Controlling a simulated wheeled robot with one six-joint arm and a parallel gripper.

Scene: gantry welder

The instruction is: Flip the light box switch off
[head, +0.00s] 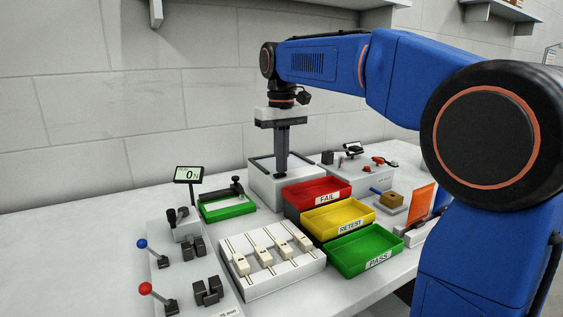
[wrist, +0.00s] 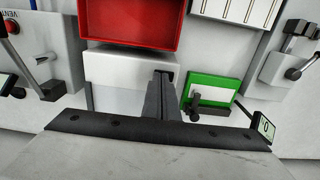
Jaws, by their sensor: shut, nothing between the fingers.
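A white box (head: 282,189) with a dark rail along its top stands at the back of the bench; it looks like the light box. It also shows in the wrist view (wrist: 118,70), below the red tray. My gripper (head: 281,173) points straight down with its fingers shut and empty. Its tips are at the top of the box in the head view; I cannot tell if they touch it. In the wrist view the shut fingers (wrist: 161,85) cover the box's right end. I cannot make out the switch, which may be hidden behind the fingers.
A red FAIL tray (head: 316,197), yellow RETEST tray (head: 338,217) and green PASS tray (head: 364,249) stand in front. A green-framed fixture (head: 228,208) and a display (head: 188,174) are left of the box. A grey control box (head: 358,177) is to its right. The wall is close behind.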

